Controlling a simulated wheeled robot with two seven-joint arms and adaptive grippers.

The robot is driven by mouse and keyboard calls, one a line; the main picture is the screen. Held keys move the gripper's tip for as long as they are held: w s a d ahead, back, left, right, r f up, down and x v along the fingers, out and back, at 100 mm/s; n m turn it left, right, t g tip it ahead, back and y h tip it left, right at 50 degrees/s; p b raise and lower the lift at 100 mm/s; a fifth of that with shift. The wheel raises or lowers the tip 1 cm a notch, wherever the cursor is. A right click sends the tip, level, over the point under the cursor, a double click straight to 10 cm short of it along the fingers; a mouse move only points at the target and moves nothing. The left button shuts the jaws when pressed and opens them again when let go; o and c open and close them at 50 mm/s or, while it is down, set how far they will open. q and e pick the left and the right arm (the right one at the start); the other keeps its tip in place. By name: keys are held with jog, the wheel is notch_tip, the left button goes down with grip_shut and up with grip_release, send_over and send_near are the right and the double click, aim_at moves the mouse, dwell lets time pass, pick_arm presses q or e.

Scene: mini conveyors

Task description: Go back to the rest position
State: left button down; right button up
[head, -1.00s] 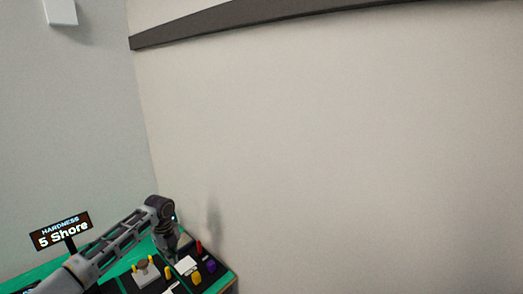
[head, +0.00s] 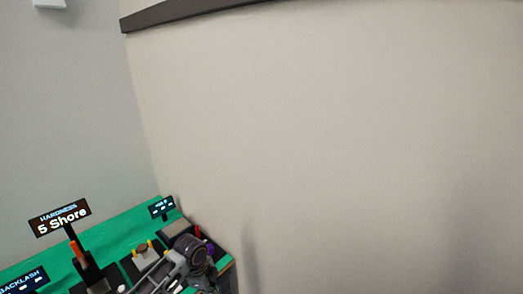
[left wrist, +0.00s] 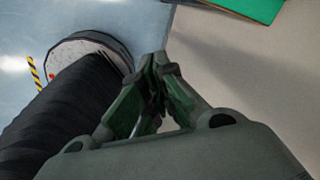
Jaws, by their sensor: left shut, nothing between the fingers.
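My left gripper (left wrist: 163,85) shows in the left wrist view with its two fingers together and nothing between them. Below it are the grey-blue floor and a beige surface. In the head view my left arm reaches to the bottom edge near the table's right end. Its fingers cannot be made out there. My right gripper is in neither view.
The green-topped table (head: 110,240) fills the head view's lower left. It carries a "5 Shore" hardness sign (head: 60,217), a "BACKLASH" sign (head: 24,281), a small display (head: 162,207) and several small fixtures. A bare wall (head: 340,130) fills the right.

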pick_arm(q)
jog(key=s+d+n+t, duration=0.1)
jog(key=s+d+n, duration=0.4)
jog(key=s, duration=0.4)
jog(key=s+a+r+n+t+y, duration=0.15)
jog(key=s+a+r+n, duration=0.35)
jog(key=s+a+n, duration=0.7)
notch_tip(320, 180, down, 36)
jog(key=s+d+g+b, duration=0.1)
jog(key=s+d+b, duration=0.1)
jog(key=s+a+f+b, duration=0.1)
jog(key=s+a+f, duration=0.1)
jog(key=s+f, duration=0.8)
jog(key=s+a+f+g+b, duration=0.1)
jog(key=s+f, duration=1)
jog(key=s, duration=0.1)
jog(key=shift+s+a, duration=0.15)
jog(key=shift+a, duration=0.2)
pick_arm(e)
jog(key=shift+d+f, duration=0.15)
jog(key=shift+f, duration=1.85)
pick_arm(q)
jog(key=shift+g, duration=0.25)
